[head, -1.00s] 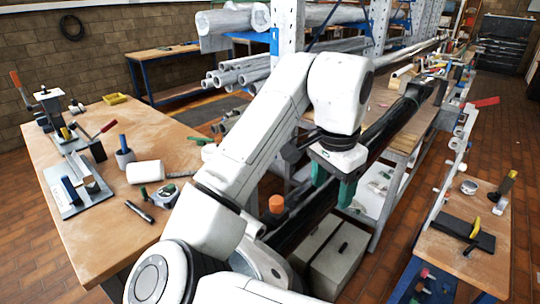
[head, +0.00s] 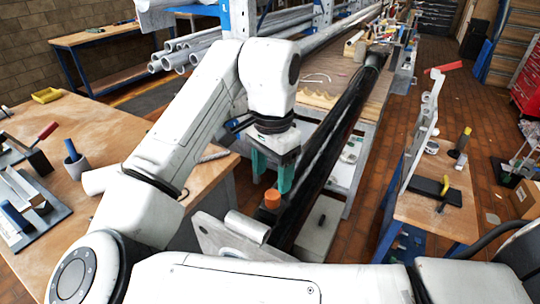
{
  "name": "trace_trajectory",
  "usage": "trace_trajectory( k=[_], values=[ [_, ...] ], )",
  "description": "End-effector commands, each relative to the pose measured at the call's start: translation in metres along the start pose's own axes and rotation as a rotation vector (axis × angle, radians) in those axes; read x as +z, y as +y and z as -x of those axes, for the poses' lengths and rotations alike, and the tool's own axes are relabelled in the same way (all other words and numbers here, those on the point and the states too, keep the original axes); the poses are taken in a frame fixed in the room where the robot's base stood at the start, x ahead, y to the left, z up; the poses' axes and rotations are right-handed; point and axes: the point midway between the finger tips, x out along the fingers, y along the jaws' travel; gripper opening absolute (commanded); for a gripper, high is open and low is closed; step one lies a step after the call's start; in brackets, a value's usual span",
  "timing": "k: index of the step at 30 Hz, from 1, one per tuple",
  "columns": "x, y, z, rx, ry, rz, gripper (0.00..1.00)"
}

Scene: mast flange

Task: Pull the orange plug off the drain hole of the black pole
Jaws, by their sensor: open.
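The black pole (head: 328,143) runs diagonally from the back right down toward me. The orange plug (head: 272,200) is a short upright cylinder at the pole's near part, on its left side in the picture. The drain hole is hidden. My gripper (head: 271,183) points down with its two teal fingers apart. Its fingertips show just above the plug in the picture, one to each side of it. I see no contact, and the exact height gap cannot be told. Nothing is between the fingers.
A wooden bench (head: 105,130) with tools stands at the left. A grey bracket with a cylinder (head: 247,226) lies close to the plug. A grey box (head: 320,228) is below right of the pole. A small workbench (head: 440,205) stands at the right.

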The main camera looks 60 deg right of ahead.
Motion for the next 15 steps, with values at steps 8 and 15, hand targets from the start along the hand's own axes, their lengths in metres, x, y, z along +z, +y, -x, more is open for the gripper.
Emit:
trace_trajectory(
  k=[8,15],
  values=[
    [0.0,0.0,-0.045,0.0,0.001,0.001,0.64],
    [0.0,0.0,-0.064,-0.001,0.0,0.0,0.64]
  ],
)
